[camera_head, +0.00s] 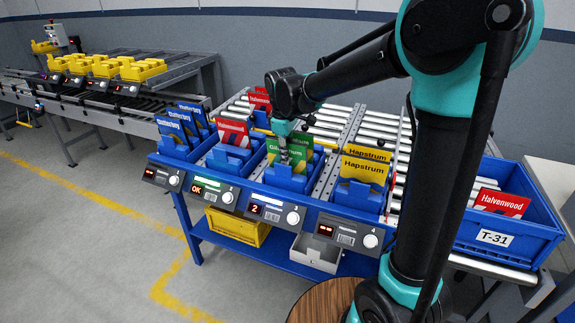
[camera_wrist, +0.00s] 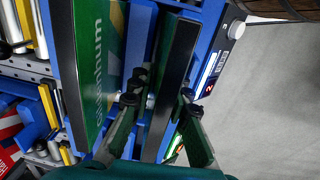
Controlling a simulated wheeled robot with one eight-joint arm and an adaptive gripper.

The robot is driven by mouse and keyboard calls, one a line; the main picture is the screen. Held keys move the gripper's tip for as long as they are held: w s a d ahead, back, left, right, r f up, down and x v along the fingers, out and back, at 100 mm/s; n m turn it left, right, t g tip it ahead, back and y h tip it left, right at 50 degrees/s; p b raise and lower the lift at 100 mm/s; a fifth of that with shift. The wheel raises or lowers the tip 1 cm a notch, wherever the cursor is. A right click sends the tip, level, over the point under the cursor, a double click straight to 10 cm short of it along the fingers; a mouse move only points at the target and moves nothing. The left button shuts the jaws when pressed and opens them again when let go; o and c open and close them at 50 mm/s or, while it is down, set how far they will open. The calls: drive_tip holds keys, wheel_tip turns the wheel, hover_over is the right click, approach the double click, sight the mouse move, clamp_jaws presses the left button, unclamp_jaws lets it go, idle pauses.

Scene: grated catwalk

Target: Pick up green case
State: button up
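The green case (camera_head: 273,150), with white lettering partly hidden by my arm, stands in the third blue slot holder (camera_head: 290,178) from the left on the rack. At least one more green case (camera_head: 299,141) stands behind it. My gripper (camera_head: 284,154) points down at the green cases. In the wrist view, the two black fingers of my gripper (camera_wrist: 122,70) are spread apart.
Blue cases (camera_head: 180,128), red cases (camera_head: 232,133) and yellow cases (camera_head: 364,168) stand in neighbouring holders. A blue crate (camera_head: 517,243) holding a red case (camera_head: 502,203) is at the right. Rollers lie behind; yellow bins (camera_head: 105,67) sit far left.

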drive_tip(key=shift+f, duration=0.5)
clamp_jaws()
drive_tip(key=shift+r, duration=0.1)
